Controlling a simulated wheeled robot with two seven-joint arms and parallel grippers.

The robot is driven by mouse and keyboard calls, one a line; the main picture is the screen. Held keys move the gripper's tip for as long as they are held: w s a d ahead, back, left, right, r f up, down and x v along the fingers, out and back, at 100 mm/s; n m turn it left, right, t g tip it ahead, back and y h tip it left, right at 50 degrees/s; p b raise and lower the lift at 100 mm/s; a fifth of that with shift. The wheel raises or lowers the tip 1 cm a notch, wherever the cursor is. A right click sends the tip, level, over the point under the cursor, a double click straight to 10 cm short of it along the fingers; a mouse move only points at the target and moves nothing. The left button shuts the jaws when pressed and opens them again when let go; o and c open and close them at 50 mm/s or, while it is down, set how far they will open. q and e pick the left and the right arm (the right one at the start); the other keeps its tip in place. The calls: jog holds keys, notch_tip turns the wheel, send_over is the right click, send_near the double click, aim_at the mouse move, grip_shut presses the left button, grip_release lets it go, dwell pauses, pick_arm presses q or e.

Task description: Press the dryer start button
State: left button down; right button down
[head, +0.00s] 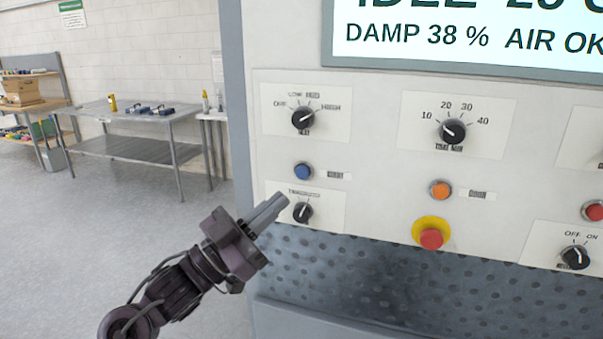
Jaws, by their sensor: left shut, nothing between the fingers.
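The panel (375,180) of the machine fills the right half of the head view. It carries a blue button (303,171), an orange button (440,189) and a red button (594,211) cut by the right edge. The small labels beside the buttons are too blurred to read, so I cannot tell which one is the dryer start. My left gripper (279,205) is shut and empty. Its tips point up and right, below and left of the blue button, and appear apart from it. My right gripper is not in view.
A red emergency knob on a yellow collar (431,238) sits under the orange button. Black rotary knobs stand close by: heat (303,118), timer (453,131), a lower left one (302,212) and an off/on switch (575,257). A screen reads DAMP 38 %. Floor at left is open.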

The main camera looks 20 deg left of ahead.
pick_arm(q)
jog(key=w, duration=0.8)
jog(key=shift+d, duration=0.15)
jog(key=shift+w, duration=0.15)
dwell(1.7)
jog(key=shift+w, duration=0.3)
jog(key=shift+w, duration=0.5)
dwell(0.7)
jog(key=shift+s, duration=0.15)
jog(key=shift+s+p, duration=0.3)
jog(key=shift+s, duration=0.5)
jog(key=shift+s, duration=2.45)
